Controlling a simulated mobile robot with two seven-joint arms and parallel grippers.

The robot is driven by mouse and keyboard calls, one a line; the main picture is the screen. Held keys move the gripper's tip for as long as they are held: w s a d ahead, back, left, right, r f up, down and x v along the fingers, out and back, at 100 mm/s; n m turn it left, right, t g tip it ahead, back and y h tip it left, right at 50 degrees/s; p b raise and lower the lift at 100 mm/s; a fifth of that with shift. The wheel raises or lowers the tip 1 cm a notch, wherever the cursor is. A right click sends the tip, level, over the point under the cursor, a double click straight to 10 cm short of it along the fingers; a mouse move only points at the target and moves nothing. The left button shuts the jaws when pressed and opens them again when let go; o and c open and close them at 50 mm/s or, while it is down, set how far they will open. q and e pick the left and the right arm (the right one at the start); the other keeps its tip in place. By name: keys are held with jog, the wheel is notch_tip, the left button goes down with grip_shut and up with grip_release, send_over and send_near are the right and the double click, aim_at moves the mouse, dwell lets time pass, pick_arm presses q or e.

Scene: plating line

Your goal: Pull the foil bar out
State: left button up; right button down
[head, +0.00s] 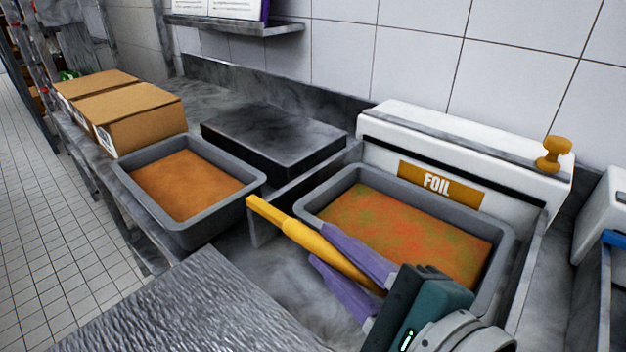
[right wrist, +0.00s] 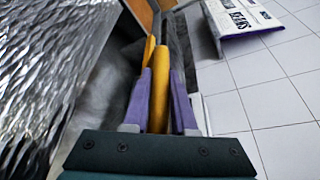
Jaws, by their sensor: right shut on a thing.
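The foil bar (head: 283,223) is a yellow-orange rod that runs slantwise across the front of the tray under the foil dispenser (head: 470,146). My right gripper (head: 317,246) is shut on it, with a purple finger on each side. The right wrist view also shows the bar (right wrist: 160,98) between the fingers. A crinkled silver foil-like sheet (head: 190,312) lies at the lower left. I cannot tell whether it joins the bar. The dispenser is white, with a FOIL label (head: 436,184) and an orange knob on top. My left gripper is not in view.
A grey tray of orange-green food (head: 508,240) sits in the bay before the dispenser, close to my right gripper. Another grey food tray (head: 190,240) stands to the left. A dark slab (head: 273,135) and cardboard boxes (head: 145,115) are behind it. A wall shelf (head: 230,25) hangs above.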

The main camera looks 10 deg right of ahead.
jog(key=c, duration=1.2)
grip_release()
jog(key=shift+a, duration=0.2)
jog(key=o, duration=0.3)
jog(key=shift+s, duration=0.15)
jog(key=shift+o, duration=0.9)
jog(key=v, duration=1)
jog(key=shift+b, duration=0.35)
